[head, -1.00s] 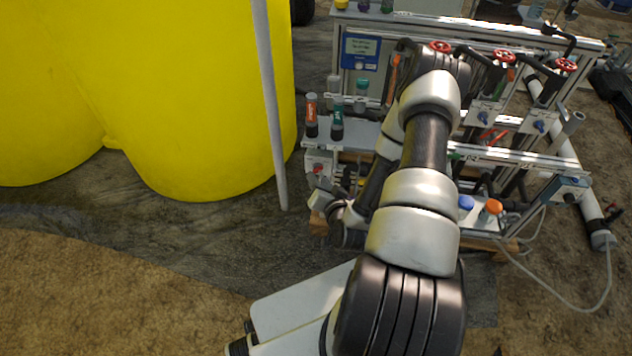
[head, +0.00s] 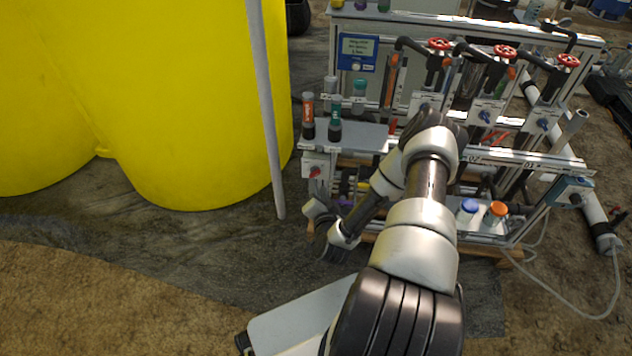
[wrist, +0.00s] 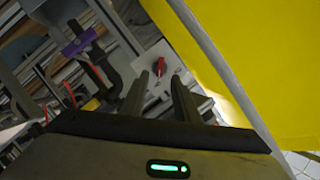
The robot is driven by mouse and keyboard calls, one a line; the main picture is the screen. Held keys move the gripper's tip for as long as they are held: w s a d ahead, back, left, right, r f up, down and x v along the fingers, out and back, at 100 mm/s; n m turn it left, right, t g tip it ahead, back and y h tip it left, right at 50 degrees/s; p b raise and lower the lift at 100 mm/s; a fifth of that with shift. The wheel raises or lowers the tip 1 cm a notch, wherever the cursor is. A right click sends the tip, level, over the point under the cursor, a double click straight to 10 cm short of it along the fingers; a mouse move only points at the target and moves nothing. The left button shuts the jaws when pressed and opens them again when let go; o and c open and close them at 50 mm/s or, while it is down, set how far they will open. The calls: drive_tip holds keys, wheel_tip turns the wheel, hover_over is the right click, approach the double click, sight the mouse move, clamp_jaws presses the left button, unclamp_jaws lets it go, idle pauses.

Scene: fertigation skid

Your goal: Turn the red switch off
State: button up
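The red switch (head: 315,172) is a small red knob on a light grey box (head: 323,160) at the left end of the skid, below the shelf. In the wrist view the red switch (wrist: 160,67) shows just beyond and between my two fingertips, on a grey plate. My gripper (wrist: 160,82) is open and empty, with its fingers on either side of the switch in the picture; a gap seems to remain, and contact cannot be seen. In the head view my gripper (head: 317,208) is below the switch box, its fingertips hard to make out.
A big yellow tank (head: 220,110) and a grey upright pole (head: 266,110) stand close on the left. Bottles (head: 335,125) stand on the shelf above. Red valve wheels (head: 504,52) and pipes are to the right. A purple clamp or handle (wrist: 79,42) shows in the wrist view.

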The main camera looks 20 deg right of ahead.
sight(315, 175)
drive_tip(key=b+x, duration=0.1)
drive_tip(key=x, duration=0.5)
drive_tip(key=shift+w, duration=0.1)
drive_tip(key=shift+c, duration=0.4)
clamp_jaws()
